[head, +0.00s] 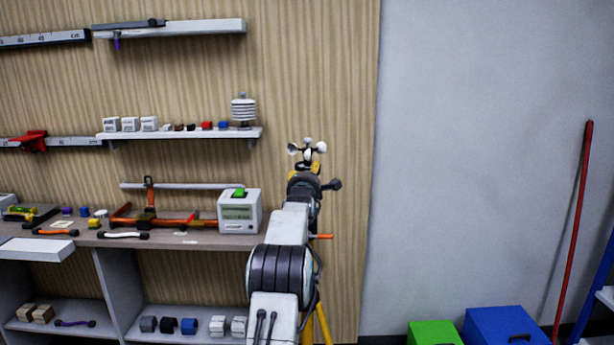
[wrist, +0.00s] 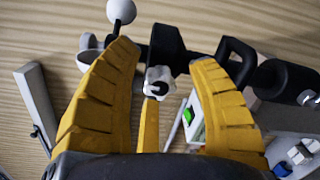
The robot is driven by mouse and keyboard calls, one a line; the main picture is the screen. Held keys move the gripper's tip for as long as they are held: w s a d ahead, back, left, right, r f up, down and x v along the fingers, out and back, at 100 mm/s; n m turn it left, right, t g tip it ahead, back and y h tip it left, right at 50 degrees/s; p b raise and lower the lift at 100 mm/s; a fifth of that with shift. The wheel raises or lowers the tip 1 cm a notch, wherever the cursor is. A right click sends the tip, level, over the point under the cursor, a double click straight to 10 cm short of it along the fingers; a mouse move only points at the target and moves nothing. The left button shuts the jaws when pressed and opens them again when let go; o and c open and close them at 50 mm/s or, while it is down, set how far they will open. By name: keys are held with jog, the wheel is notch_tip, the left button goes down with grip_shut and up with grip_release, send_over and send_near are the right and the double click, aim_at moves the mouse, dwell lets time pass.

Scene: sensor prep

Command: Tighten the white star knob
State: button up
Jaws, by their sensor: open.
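The white star knob (wrist: 158,82) shows in the wrist view, on a black clamp-like part (wrist: 166,45) with a yellow post (wrist: 148,125) below it. My gripper (wrist: 165,57) is open, with one yellow finger on each side of the knob and visible gaps between. I cannot tell how far in depth the fingertips are from the knob. In the head view my arm hides the knob and most of my gripper. White anemometer cups (head: 308,152) show above my arm there, and one white ball (wrist: 121,11) shows at the top of the wrist view.
A dark cylindrical part (wrist: 288,80) is close to my right finger in the wrist view. A white box with a green top (head: 239,211) stands on the bench left of my arm. Yellow legs (head: 322,324) stand below. Green (head: 434,333) and blue (head: 505,326) boxes are at right.

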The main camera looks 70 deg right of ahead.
jog(key=shift+c, duration=0.4)
grip_shut()
jog(key=shift+b, duration=0.35)
jog(key=shift+m+b, duration=0.65)
jog(key=shift+m, duration=0.55)
jog(key=shift+w+r+m+y, duration=0.1)
jog(key=shift+m+y, duration=0.2)
jog(key=shift+m, duration=2.1)
jog(key=shift+o, duration=0.4)
grip_release()
